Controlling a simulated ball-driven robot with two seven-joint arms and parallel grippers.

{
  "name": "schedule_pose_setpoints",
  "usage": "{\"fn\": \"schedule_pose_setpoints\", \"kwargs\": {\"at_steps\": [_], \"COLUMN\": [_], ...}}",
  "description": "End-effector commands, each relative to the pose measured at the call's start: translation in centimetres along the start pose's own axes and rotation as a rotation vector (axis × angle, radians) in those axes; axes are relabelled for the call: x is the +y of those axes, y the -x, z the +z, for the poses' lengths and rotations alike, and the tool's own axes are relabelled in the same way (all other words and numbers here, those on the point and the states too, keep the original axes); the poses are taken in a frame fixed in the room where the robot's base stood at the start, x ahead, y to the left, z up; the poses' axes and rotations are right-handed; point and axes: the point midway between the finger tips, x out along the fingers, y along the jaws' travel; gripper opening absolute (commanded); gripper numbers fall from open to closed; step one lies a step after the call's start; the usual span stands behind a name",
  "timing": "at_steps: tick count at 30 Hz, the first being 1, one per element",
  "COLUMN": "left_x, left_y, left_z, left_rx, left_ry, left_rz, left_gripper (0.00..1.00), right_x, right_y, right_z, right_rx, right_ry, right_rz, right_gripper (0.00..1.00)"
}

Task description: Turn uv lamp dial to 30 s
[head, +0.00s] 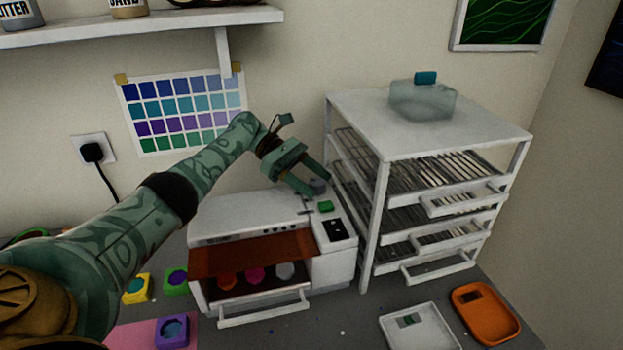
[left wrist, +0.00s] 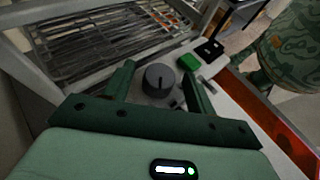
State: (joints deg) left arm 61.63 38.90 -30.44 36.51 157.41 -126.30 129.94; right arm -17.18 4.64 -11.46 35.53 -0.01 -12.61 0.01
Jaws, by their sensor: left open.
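The UV lamp (head: 250,215) is a white box with an orange window and a drawer pulled out at its front. Its grey dial (left wrist: 159,80) sits on the top right part and has a dark pointer line. In the head view the dial (head: 317,186) is partly covered by my gripper. My left gripper (head: 311,187) is open above the lamp. In the left wrist view the fingers (left wrist: 158,82) stand on either side of the dial; I cannot tell whether they touch it. A green button (head: 325,207) and a dark panel lie in front of the dial. My right gripper is not in view.
A white rack (head: 429,136) with wire shelves stands close to the lamp's right, a clear box (head: 422,100) on top. Round coloured pieces sit in the lamp drawer (head: 264,308). A white tray (head: 421,328) and an orange tray (head: 485,312) lie front right. Small moulds stand left.

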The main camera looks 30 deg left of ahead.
Motion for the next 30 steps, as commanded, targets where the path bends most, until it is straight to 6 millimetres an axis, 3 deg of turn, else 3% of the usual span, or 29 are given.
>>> {"fn": "schedule_pose_setpoints", "kwargs": {"at_steps": [5,15,30], "left_x": [0.1,0.3,0.1], "left_y": [1.1,6.3,7.4], "left_z": [-0.1,-0.3,0.0], "left_rx": [0.000,-0.002,0.001], "left_ry": [0.000,0.000,0.001], "left_rz": [0.003,0.003,-0.001], "left_gripper": [0.56,0.56,0.56], "right_x": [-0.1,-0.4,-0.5], "right_y": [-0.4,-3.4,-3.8], "right_z": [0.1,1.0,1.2], "right_rx": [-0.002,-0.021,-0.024], "right_ry": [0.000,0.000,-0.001], "right_rz": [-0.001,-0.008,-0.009], "right_gripper": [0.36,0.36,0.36]}}
